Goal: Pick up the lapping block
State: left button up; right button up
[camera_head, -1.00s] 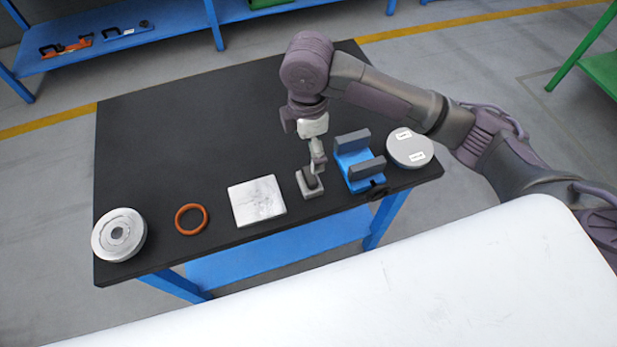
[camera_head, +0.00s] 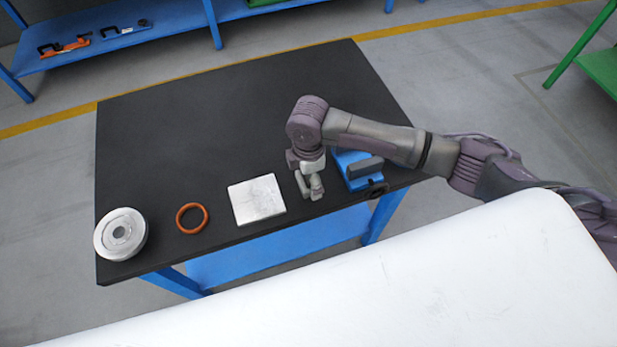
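The small grey block with a dark top, which I take to be the lapping block, stood between the pale square plate and the blue cradle in the earlier view. Now my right gripper (camera_head: 309,188) is down at that same spot and covers most of it. I cannot make out the block's edges from the fingers, so I cannot tell whether the fingers are shut on it. The gripper is low, at about table height. My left gripper is not in view.
The pale square plate (camera_head: 256,200) lies just left of my gripper, the blue cradle (camera_head: 352,158) just right. An orange ring (camera_head: 191,218) and a flanged metal disc (camera_head: 120,234) lie farther left on the black table (camera_head: 230,115). The table's back is clear.

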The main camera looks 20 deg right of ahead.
jog(key=c, duration=1.5)
jog(key=shift+o, duration=0.2)
jog(key=shift+r, duration=0.55)
notch_tip(320, 180, up, 3)
jog(key=shift+w+f+b, duration=0.1)
jog(key=shift+f+b, duration=0.1)
jog(key=shift+b, duration=0.1)
jog(key=s+d+r+b, duration=0.1)
jog(key=s+d+r, duration=0.6)
jog(key=d, duration=0.2)
jog(key=shift+d+r, duration=0.2)
jog(key=shift+d, duration=0.05)
